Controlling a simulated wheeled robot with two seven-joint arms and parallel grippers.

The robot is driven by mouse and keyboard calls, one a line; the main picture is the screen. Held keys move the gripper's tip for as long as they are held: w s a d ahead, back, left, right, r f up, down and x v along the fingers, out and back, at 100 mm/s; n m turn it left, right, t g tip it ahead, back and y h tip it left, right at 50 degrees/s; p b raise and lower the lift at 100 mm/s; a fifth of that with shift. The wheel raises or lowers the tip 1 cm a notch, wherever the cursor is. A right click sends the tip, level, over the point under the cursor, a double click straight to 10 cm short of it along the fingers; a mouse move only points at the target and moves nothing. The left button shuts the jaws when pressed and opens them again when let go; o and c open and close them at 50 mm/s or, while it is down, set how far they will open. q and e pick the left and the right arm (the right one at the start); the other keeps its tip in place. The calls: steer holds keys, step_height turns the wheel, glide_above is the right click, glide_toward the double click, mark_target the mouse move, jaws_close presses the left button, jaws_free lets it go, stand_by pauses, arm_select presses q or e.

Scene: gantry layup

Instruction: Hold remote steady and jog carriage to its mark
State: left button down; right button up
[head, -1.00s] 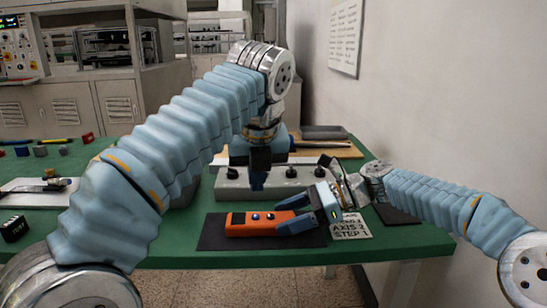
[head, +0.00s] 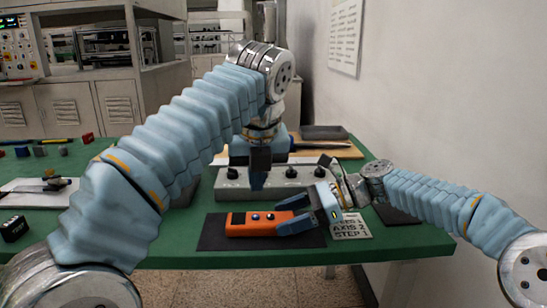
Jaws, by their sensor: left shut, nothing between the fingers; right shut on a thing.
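The orange remote (head: 247,229) lies flat on a dark mat (head: 212,234) near the table's front edge, with dark round buttons on its top. My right gripper (head: 282,215) is shut on the remote's right end, coming from the right. My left gripper (head: 257,186) points down, shut and empty, in front of a grey box with black knobs (head: 304,183). It hangs above and behind the remote, apart from its buttons, and hides part of the box. I cannot make out the carriage or its mark.
A card (head: 350,229) reading "AXIS 2 STEP 1" lies right of the remote, its top line partly hidden. A white board (head: 28,198) lies at the left. A wooden board (head: 343,150) lies behind the grey box. Green table (head: 175,229) is bare left of the mat.

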mark_target(256, 217)
arm_select(q)
steer(key=w+n+h, duration=0.1)
steer(key=n+h, duration=0.1)
steer(key=n, duration=0.3)
steer(key=w+a+r+n+t+h, duration=0.1)
steer(key=n+h, duration=0.2)
steer(key=n, duration=0.1)
steer(key=w+r+n+h, duration=0.1)
steer(key=n+h, duration=0.2)
steer(key=n, duration=0.2)
steer(key=shift+w+a+n, duration=0.15)
steer(key=shift+w+n, duration=0.05)
steer(key=shift+n, duration=0.1)
steer(key=shift+f, duration=4.4)
steer(key=shift+f, duration=0.15)
steer(key=shift+f, duration=0.25)
